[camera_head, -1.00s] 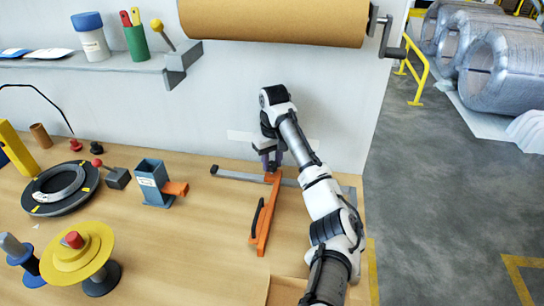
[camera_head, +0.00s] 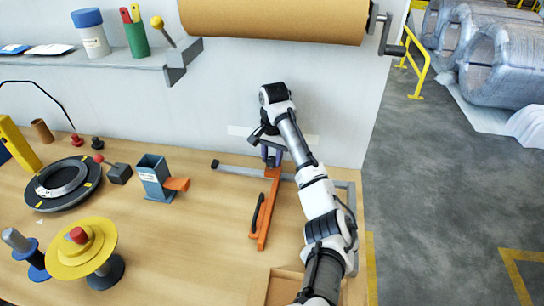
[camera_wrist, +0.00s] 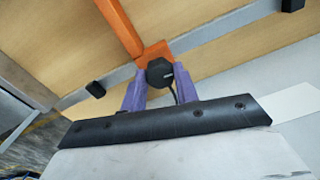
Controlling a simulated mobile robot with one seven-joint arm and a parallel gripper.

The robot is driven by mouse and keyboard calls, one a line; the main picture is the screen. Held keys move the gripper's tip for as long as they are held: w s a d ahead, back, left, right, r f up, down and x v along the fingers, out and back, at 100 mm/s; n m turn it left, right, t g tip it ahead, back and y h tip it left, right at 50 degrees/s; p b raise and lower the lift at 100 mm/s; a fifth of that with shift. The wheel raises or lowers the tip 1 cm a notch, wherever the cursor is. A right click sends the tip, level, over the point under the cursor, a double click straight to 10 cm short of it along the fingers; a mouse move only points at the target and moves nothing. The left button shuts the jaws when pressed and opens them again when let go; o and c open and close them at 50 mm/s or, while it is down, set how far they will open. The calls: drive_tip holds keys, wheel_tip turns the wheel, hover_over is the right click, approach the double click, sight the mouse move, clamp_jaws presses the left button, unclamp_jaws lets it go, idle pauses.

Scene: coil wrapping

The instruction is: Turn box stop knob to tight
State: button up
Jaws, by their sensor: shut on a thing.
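The box stop (camera_head: 272,195) is an orange arm on a grey rail (camera_head: 240,171) at the back right of the wooden table. It also shows in the wrist view (camera_wrist: 121,26). Its black knob (camera_wrist: 160,72) sits by the orange block, between my gripper's two purple fingers. My gripper (camera_wrist: 160,75) is shut on the knob. In the head view, my gripper (camera_head: 271,158) is over the rail end of the orange arm and hides the knob. I cannot read a tight or loose mark on the knob.
A black handle (camera_head: 256,212) lies along the orange arm. A blue-grey holder (camera_head: 153,178) with an orange tab stands to the left. Further left are a yellow spool (camera_head: 82,248) and a black ring coil (camera_head: 62,184). A paper roll (camera_head: 275,20) hangs above. Bare table lies between.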

drive_tip(key=m, duration=0.5)
drive_tip(key=shift+m, duration=0.3)
drive_tip(key=m, duration=0.5)
drive_tip(key=shift+r, duration=0.1)
drive_tip(key=m, duration=0.5)
drive_tip(key=shift+m+h, duration=0.3)
drive_tip(key=shift+m, duration=0.1)
drive_tip(key=m, duration=0.4)
drive_tip(key=shift+w+m, duration=0.1)
drive_tip(key=shift+m, duration=0.6)
drive_tip(key=o, duration=0.9)
drive_tip(key=shift+r, duration=0.1)
drive_tip(key=shift+o, duration=0.4)
